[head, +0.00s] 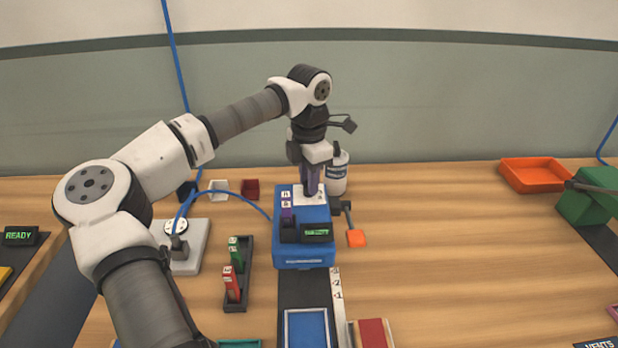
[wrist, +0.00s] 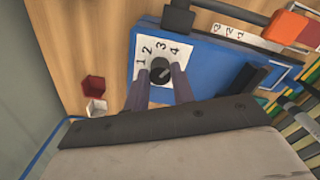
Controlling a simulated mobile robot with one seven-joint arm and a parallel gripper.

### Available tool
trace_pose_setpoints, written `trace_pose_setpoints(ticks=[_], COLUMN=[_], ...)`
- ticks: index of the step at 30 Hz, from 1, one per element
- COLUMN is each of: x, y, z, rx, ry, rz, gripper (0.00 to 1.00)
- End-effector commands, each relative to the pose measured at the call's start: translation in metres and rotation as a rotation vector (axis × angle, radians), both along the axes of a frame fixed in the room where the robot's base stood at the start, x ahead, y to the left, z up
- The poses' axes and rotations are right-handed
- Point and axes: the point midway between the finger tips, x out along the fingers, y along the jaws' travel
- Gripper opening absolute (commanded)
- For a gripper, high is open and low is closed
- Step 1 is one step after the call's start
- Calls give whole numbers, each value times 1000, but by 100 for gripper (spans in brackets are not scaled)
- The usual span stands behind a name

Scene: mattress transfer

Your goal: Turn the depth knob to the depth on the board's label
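The depth knob (wrist: 160,72) is black and round, set on a white dial plate (wrist: 149,50) marked 1, 2, 3 and 4 on top of the blue machine (head: 304,256). A pale mark on the knob seems to slant up and right, roughly toward the 4, but it is small. My gripper (wrist: 160,70) points down at the dial, its two dark fingers on either side of the knob. Slim gaps seem to separate fingers and knob, so it looks open. In the head view my gripper (head: 311,192) hides the knob. I cannot make out a board's label with a depth.
A blue-framed piece (head: 306,330) lies on the dark track in front of the machine, beside a marked white strip (head: 337,298). A white bottle (head: 338,173) stands behind. A black rack (head: 238,272) with green and red blocks is left; an orange tray (head: 533,175) is right.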

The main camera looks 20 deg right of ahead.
Motion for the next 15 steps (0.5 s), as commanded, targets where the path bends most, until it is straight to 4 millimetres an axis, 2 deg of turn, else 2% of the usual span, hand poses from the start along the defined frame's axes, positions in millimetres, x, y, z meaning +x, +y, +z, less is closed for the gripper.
trace_pose_setpoints(ticks=[1,4,15], x=[0,0,0], y=[0,0,0], z=[1,1,5], rx=[-1,0,1], ry=[-1,-1,-1], rz=[0,0,1], gripper=[31,44,45])
